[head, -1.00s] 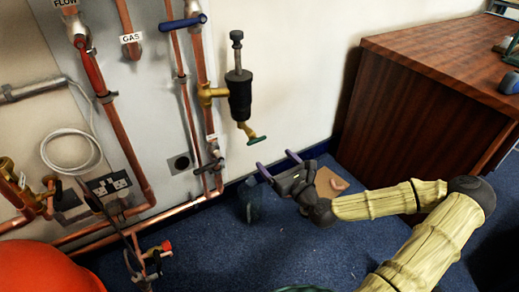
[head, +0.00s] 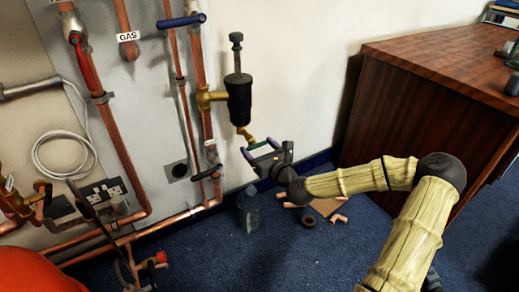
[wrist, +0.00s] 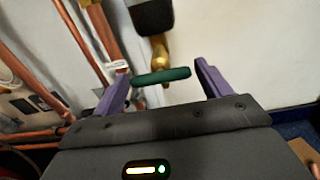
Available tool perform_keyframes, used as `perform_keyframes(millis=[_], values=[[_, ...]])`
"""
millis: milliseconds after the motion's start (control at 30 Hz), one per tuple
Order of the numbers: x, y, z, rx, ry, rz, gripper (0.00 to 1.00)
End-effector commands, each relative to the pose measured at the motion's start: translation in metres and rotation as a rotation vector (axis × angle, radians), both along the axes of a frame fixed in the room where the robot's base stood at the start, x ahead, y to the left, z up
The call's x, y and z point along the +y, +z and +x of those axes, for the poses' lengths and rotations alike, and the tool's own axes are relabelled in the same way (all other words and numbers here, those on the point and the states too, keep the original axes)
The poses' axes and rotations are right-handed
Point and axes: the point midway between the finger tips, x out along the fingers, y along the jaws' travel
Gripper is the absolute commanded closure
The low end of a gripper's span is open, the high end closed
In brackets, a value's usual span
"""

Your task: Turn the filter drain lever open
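The filter drain lever is a small green handle (wrist: 162,76) on a brass stem (wrist: 160,50) below the black filter body (head: 239,100). In the head view the green handle (head: 259,144) shows close to my gripper's fingers. My gripper (head: 257,149) is open, with its two purple fingers spread. In the wrist view my gripper (wrist: 160,88) has the handle lying across the gap between the fingertips. The handle's left end is close to the left finger; I cannot tell whether they touch. A small gap shows at the right finger.
Copper pipes (head: 200,80) and a blue lever (head: 181,20) stand left of the filter. A dark lever (head: 207,173) is on a pipe lower left. A wooden desk (head: 420,120) stands right. A dark container (head: 250,210) and loose copper fittings (head: 340,219) are on the blue floor.

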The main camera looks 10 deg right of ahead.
Motion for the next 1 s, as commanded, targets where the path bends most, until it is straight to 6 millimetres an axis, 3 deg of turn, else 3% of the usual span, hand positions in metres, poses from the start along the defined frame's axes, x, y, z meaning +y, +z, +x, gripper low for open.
perform_keyframes(millis=[33,167,667,1000], values=[[-0.0001,-0.0002,-0.0001,0.0,0.0,0.0,0.34],[-0.0002,-0.0003,-0.0002,0.0,0.0,0.0,0.59],[0.0,0.0017,-0.0005,-0.023,0.0,-0.077,0.59],[0.0007,0.0035,-0.0008,-0.094,0.001,-0.304,0.59]])
